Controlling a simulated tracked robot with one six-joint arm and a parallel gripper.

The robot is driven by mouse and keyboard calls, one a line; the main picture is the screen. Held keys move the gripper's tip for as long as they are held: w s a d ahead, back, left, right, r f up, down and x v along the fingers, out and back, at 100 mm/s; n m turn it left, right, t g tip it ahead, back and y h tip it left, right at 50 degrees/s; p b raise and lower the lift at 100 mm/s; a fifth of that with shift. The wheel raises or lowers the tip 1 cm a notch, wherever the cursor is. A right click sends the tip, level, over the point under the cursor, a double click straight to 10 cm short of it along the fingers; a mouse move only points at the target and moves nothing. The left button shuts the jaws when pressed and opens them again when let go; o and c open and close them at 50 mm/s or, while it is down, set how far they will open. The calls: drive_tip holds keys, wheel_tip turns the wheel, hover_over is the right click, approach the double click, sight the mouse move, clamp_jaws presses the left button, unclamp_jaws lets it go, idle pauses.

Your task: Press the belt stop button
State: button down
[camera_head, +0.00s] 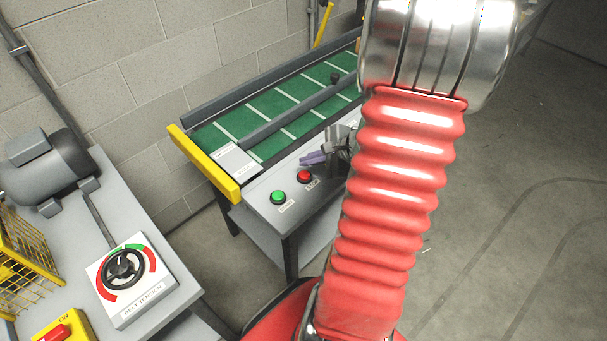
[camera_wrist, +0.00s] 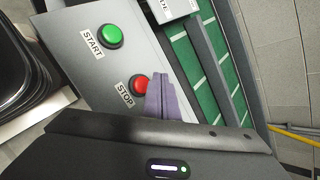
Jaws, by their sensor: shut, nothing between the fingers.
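The red stop button (camera_head: 304,177) sits on the grey front panel of the belt table, beside a label. It also shows in the wrist view (camera_wrist: 140,84), above the STOP label, with its right edge partly behind my fingers. The green start button (camera_head: 278,197) is to its left, and it shows in the wrist view (camera_wrist: 111,36) too. My gripper (camera_head: 305,160) has its purple fingers shut and empty. They are just behind the red button in the head view. In the wrist view the fingers (camera_wrist: 160,80) are right beside it; I cannot tell whether they touch it.
The green belt (camera_head: 270,103) with white stripes runs behind the panel, with a yellow end bar (camera_head: 205,165). At left, a grey bench holds a motor (camera_head: 45,170), a belt tension dial (camera_head: 123,267) and a yellow ON switch box (camera_head: 62,330). Open floor lies to the right.

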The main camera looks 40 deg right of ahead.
sight(308, 178)
wheel_tip(308, 178, up, 3)
drive_tip(key=shift+r, duration=0.2)
idle(1.0)
drive_tip(key=s+a+r+n+g, duration=0.3)
drive_tip(key=s+a+n+g, duration=0.3)
drive_tip(key=a+n, duration=0.55)
drive_tip(key=s+a+r+n+t+h, duration=0.2)
drive_tip(key=a+r+n, duration=1.1)
drive_tip(key=a, duration=0.3)
drive_tip(key=shift+s+a+r+t, duration=0.2)
drive_tip(key=shift+s+a+t, duration=0.1)
drive_tip(key=shift+s+a, duration=0.1)
